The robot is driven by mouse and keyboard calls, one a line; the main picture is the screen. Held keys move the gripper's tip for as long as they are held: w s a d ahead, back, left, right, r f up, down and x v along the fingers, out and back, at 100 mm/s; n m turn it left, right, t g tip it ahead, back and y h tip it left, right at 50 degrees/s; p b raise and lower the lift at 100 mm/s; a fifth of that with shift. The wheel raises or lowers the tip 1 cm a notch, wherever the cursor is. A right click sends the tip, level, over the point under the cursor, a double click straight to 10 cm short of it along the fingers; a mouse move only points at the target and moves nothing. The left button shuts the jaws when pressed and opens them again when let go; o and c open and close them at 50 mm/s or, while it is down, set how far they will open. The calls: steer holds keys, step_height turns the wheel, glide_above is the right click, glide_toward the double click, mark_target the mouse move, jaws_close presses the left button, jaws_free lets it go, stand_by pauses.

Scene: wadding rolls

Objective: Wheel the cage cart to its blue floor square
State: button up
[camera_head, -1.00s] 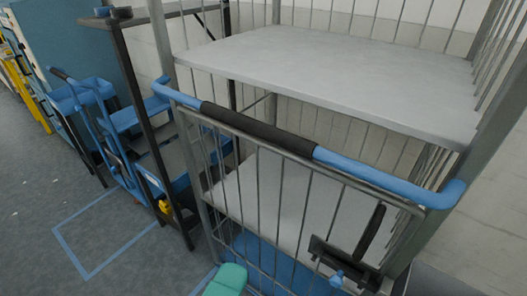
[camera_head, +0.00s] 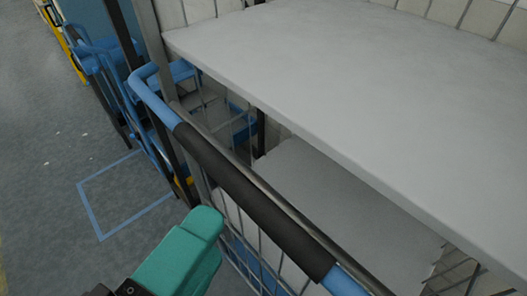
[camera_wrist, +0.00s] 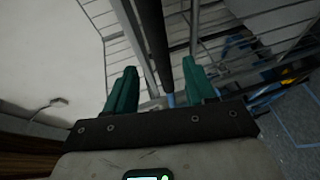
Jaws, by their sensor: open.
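The cage cart (camera_head: 330,85) fills the middle and right of the head view, with grey shelves and wire sides. Its push handle (camera_head: 250,200) has a black grip between blue ends. My gripper (camera_head: 200,232), with teal fingers, is at the near side of the handle, low in the head view. In the wrist view my gripper (camera_wrist: 160,68) is open, and a dark bar (camera_wrist: 154,35), seemingly the handle grip, runs through the gap between the fingers. I cannot tell whether they touch it. The blue floor square (camera_head: 88,212) is an outline on the floor left of the cart; its inside looks empty.
A blue cart or trolley (camera_head: 95,65) and dark uprights stand at the back left, beyond the square. A pale wall (camera_head: 505,25) is behind the cage cart. Open grey floor (camera_head: 40,150) lies at the left.

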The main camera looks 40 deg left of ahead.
steer(key=x, duration=1)
steer(key=shift+w, duration=0.2)
steer(key=shift+f, duration=0.1)
steer(key=shift+c, duration=0.2)
jaws_close()
